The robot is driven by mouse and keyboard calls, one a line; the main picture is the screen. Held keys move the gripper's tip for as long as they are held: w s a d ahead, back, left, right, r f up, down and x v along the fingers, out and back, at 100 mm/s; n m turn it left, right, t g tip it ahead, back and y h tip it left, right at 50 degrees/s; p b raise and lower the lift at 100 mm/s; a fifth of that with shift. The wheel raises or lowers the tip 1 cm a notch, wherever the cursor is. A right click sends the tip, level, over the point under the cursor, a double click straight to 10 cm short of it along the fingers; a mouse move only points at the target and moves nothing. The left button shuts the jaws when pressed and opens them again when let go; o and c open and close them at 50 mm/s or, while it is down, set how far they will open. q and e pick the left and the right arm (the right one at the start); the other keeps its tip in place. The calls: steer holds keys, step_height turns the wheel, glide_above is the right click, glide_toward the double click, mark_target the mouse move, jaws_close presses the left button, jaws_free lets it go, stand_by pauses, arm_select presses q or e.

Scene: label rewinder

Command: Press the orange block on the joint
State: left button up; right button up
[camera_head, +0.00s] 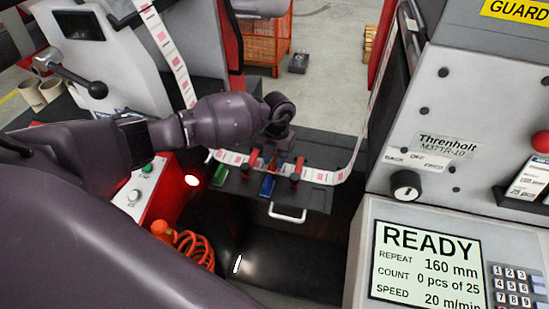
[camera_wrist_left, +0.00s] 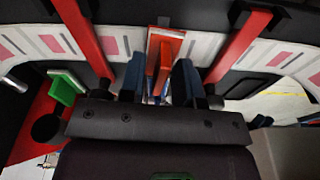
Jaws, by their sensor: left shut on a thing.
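The orange block (camera_wrist_left: 165,48) stands between the two dark-blue finger pads of my left gripper (camera_wrist_left: 160,80) in the left wrist view. The gripper is shut on it. In the head view my left gripper (camera_head: 274,157) is over the splice table (camera_head: 312,196), at the pink-and-white label web (camera_head: 318,176). The block lies against or just over the web between two red clamp bars (camera_wrist_left: 88,40). I cannot tell whether it touches. The joint is not distinguishable; the block and gripper cover the web there. My right gripper is not in view.
A green piece (camera_head: 220,175) and a blue piece (camera_head: 267,186) are at the table's front. A white handle (camera_head: 287,214) hangs below. The control cabinet (camera_head: 430,150) with a READY screen (camera_head: 425,262) stands right. A coiled orange hose (camera_head: 195,248) lies lower left.

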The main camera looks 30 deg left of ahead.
arm_select(q)
steer(key=shift+f, duration=0.1)
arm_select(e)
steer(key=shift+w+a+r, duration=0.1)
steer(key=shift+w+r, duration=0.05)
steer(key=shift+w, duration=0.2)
arm_select(q)
steer(key=shift+f, duration=0.4)
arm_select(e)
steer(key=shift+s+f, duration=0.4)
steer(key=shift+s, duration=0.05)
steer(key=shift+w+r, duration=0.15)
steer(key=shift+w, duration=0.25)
arm_select(q)
steer(key=shift+r, duration=0.1)
steer(key=shift+r+p, duration=1.3)
steer(key=shift+r, duration=1.2)
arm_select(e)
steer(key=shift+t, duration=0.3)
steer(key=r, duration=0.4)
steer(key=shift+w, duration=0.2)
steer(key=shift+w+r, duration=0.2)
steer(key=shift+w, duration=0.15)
